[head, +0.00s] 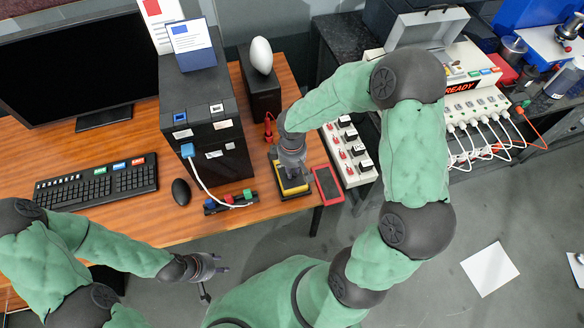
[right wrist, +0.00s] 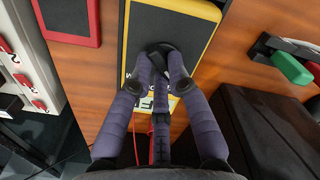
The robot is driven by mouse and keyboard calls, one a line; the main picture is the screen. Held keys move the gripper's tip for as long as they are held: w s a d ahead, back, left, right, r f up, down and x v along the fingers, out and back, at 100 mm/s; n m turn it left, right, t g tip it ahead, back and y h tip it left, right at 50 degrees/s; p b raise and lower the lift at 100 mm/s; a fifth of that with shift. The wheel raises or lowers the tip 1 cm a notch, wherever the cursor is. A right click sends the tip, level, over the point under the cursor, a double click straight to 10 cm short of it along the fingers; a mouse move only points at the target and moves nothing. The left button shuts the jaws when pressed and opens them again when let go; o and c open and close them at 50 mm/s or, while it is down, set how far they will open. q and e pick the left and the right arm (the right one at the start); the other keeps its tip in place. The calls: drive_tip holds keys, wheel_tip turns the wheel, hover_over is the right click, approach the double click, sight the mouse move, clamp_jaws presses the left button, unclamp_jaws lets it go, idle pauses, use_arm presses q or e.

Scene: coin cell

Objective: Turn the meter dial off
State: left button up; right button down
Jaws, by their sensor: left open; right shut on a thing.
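The meter (head: 293,190) is a black box with a yellow edge near the front right edge of the wooden desk; it also shows in the right wrist view (right wrist: 150,22). My right gripper (head: 291,168) reaches down onto it. In the right wrist view, my right gripper's fingers (right wrist: 160,72) are closed around the round dark dial (right wrist: 157,50) on the meter's face. The fingers cover most of the dial, so its pointer and setting cannot be read. My left gripper (head: 220,263) is open and empty, in front of the desk edge and away from the meter.
A red-framed dark pad (head: 327,185) lies right of the meter. A black cabinet (head: 205,130) stands to the left, with a tray of colored connectors (head: 231,201) before it. A white rack with red clips (head: 345,150) is at the right. Red leads (head: 268,128) lie behind.

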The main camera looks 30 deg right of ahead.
drive_tip(key=c, duration=1.2)
unclamp_jaws()
wheel_tip(320, 180, up, 12)
